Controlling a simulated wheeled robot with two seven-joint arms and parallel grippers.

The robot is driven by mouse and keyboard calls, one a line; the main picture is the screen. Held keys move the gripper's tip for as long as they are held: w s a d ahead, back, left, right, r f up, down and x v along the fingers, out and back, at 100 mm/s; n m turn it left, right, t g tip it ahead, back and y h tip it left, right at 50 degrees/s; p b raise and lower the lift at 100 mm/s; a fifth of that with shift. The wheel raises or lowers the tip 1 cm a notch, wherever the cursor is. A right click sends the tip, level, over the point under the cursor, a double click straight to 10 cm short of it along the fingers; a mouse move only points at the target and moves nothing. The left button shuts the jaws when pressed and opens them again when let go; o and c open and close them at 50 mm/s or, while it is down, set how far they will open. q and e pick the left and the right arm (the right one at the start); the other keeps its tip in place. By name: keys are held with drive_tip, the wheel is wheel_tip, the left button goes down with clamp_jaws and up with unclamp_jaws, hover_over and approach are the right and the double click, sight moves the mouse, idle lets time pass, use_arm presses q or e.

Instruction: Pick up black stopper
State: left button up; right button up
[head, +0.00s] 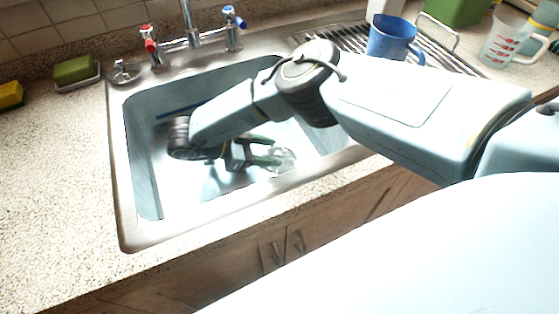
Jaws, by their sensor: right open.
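I cannot make out a black stopper; part of the basin floor is hidden behind my right arm. My right arm reaches from the right down into the steel sink (122,200). My right gripper (268,151) is open inside the basin, low near its front right part. A clear, glass-like object (284,159) is at its fingertips; I cannot tell whether they touch. A round, grey metal piece (123,72) sits at the sink's back left corner. My left gripper is not in view.
A faucet (190,38) with red and blue handles stands behind the sink. A green sponge (75,70) and a yellow sponge (10,95) lie at left.

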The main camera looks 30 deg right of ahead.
drive_tip(key=shift+s+d+f, duration=0.1)
drive_tip(key=shift+d+f, duration=0.2)
drive_tip(key=shift+d, duration=0.15)
clamp_jaws()
drive_tip(key=shift+r, duration=0.25)
